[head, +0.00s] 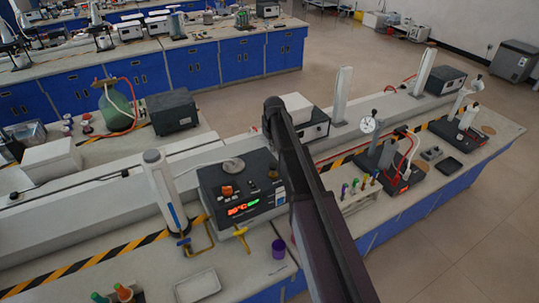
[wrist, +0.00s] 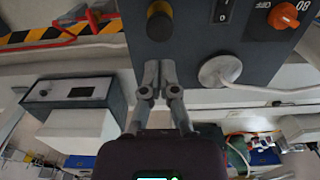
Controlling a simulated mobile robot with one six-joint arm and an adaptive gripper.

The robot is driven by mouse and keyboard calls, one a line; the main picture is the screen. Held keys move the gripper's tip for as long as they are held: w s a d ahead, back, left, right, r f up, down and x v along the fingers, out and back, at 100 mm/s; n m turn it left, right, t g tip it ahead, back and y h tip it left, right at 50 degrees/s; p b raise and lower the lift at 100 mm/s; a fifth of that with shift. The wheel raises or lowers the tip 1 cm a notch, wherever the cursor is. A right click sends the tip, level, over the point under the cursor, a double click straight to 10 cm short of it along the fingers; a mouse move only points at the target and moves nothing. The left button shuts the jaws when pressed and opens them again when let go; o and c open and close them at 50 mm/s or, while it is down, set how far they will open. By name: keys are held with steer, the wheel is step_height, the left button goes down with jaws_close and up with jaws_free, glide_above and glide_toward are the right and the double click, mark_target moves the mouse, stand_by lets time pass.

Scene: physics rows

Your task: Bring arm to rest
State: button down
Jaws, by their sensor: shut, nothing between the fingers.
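My gripper (wrist: 158,82) shows in the wrist view with its two grey fingers together and nothing between them. Beyond the fingertips is the face of a dark box (wrist: 215,45) with an orange knob (wrist: 284,15) and a dark yellowish knob (wrist: 159,20). I cannot tell whether the fingertips touch it. In the head view my dark arm rises from the bottom edge to the middle of the picture; the fingers cannot be made out there.
Metal stands (head: 385,150) are at right. Open floor (head: 480,225) lies right of the bench.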

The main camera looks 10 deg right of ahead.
steer(key=s+f+m+b, duration=0.1)
steer(key=s+f+b, duration=0.4)
steer(key=s, duration=0.4)
steer(key=s+f+m+b, duration=0.1)
steer(key=s+f+b, duration=0.5)
steer(key=s, duration=0.4)
steer(key=s+f+m+b, duration=0.1)
steer(key=s+f+b, duration=0.5)
steer(key=s, duration=0.4)
steer(key=shift+f+m, duration=0.25)
steer(key=shift+m, duration=0.05)
